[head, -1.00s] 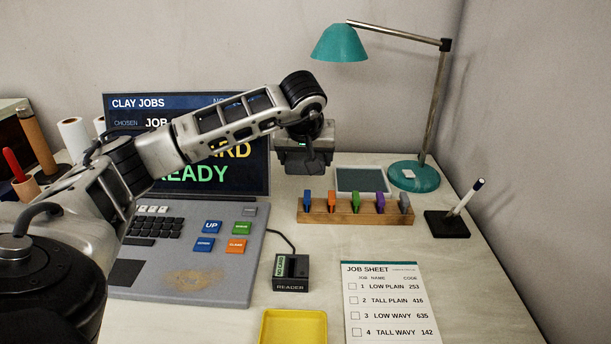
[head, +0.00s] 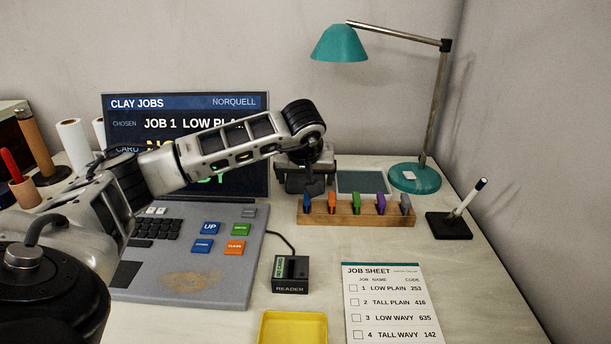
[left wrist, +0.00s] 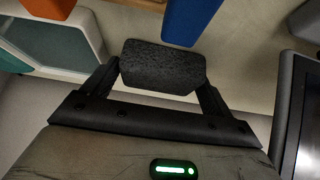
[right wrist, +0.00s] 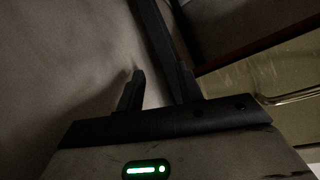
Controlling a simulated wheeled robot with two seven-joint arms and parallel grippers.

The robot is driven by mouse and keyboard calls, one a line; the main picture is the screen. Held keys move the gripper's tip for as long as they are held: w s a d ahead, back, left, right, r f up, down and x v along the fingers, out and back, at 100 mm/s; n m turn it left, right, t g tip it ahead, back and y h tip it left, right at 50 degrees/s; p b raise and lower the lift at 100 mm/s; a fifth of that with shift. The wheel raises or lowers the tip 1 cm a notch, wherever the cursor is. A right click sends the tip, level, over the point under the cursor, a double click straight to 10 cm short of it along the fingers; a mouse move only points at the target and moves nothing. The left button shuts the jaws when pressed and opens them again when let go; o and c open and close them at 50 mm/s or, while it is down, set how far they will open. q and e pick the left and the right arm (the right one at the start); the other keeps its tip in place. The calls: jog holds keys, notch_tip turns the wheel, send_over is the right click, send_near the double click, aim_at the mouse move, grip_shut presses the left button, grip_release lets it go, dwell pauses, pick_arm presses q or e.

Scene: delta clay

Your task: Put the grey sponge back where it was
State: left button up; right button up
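The dark grey sponge (left wrist: 163,66) is between the two fingers of my left gripper (left wrist: 160,80) in the left wrist view, with a finger against each end. I cannot clearly pick out the sponge there. My right gripper (right wrist: 160,75) shows only in its own wrist view. Its fingers are apart, with nothing visible held between them.
The wooden rack (head: 356,217) holds several coloured pieces. A flat grey-green pad (head: 362,181) lies behind it, near the lamp base (head: 414,178). A pen stand (head: 448,225), job sheet (head: 384,303), card reader (head: 291,274) and yellow tray (head: 293,328) stand around. Bare table lies between rack and sheet.

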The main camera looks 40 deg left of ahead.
pick_arm(q)
jog(key=p+v, duration=0.2)
jog(key=v, duration=1)
jog(key=shift+r, duration=0.2)
pick_arm(e)
jog(key=shift+t, duration=0.5)
jog(key=r, duration=0.2)
jog(key=d+r, duration=0.1)
jog(key=r, duration=0.1)
jog(key=shift+s+d+r, duration=0.1)
jog(key=shift+s+r, duration=0.05)
jog(key=shift+s+f, duration=0.1)
jog(key=shift+f, duration=0.1)
